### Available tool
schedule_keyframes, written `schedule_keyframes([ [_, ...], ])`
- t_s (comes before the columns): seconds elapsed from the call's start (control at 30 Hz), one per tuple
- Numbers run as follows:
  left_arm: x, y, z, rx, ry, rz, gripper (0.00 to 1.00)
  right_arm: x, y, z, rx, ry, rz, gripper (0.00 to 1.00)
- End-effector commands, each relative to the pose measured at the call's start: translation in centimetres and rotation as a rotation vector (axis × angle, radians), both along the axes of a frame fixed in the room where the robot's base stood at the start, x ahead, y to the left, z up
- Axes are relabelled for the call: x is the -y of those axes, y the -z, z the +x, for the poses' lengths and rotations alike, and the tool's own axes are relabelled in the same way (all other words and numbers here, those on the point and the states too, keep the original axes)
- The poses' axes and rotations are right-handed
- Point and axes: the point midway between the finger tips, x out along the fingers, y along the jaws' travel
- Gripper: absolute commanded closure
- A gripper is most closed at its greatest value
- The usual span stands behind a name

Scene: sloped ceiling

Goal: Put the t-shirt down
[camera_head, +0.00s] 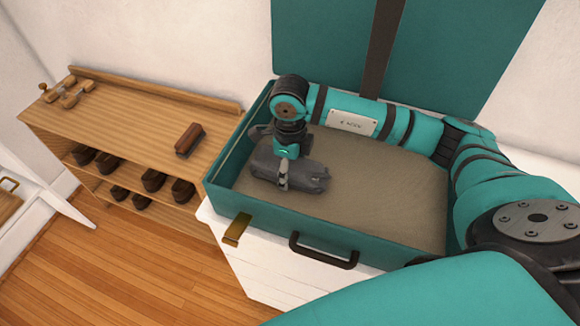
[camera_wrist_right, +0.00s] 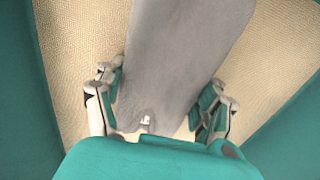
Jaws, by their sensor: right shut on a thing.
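The t-shirt (camera_head: 306,177) is a grey folded bundle inside the open teal suitcase (camera_head: 300,221), at its left end. My right gripper (camera_head: 284,183) points down into the suitcase and is shut on the t-shirt. In the right wrist view the grey t-shirt (camera_wrist_right: 180,60) runs between the two fingers of my right gripper (camera_wrist_right: 158,112), over the beige lining. I cannot tell whether the t-shirt rests fully on the lining. My left gripper is not in view.
The suitcase lid (camera_head: 450,50) stands open behind. The suitcase lies on a white surface (camera_head: 270,275). A wooden shoe rack (camera_head: 130,115) stands to the left, with a brush (camera_head: 189,139) on top and dark shoes below. The right part of the suitcase lining (camera_head: 390,190) is bare.

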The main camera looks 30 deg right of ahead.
Motion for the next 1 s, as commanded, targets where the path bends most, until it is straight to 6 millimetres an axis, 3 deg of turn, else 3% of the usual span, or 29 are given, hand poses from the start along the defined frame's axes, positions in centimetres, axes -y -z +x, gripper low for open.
schedule_keyframes([
  [0.1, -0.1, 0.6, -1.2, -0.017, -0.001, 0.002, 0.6, 0.0, 0.4, 0.0, 0.001, 0.0, 0.001, 0.68],
  [0.13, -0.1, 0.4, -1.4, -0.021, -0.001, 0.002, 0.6, 0.0, 0.3, 0.0, 0.0, 0.0, 0.0, 0.26],
  [0.3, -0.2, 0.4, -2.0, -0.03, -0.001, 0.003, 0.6, 0.0, 0.2, 0.0, 0.0, 0.0, 0.0, 0.05],
  [0.7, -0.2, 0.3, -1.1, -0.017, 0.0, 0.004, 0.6, 0.0, -0.6, 0.1, 0.004, 0.0, 0.001, 0.05],
  [1.0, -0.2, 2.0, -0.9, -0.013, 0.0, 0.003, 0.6, 0.0, -6.6, 0.2, 0.007, 0.0, 0.001, 0.05],
])
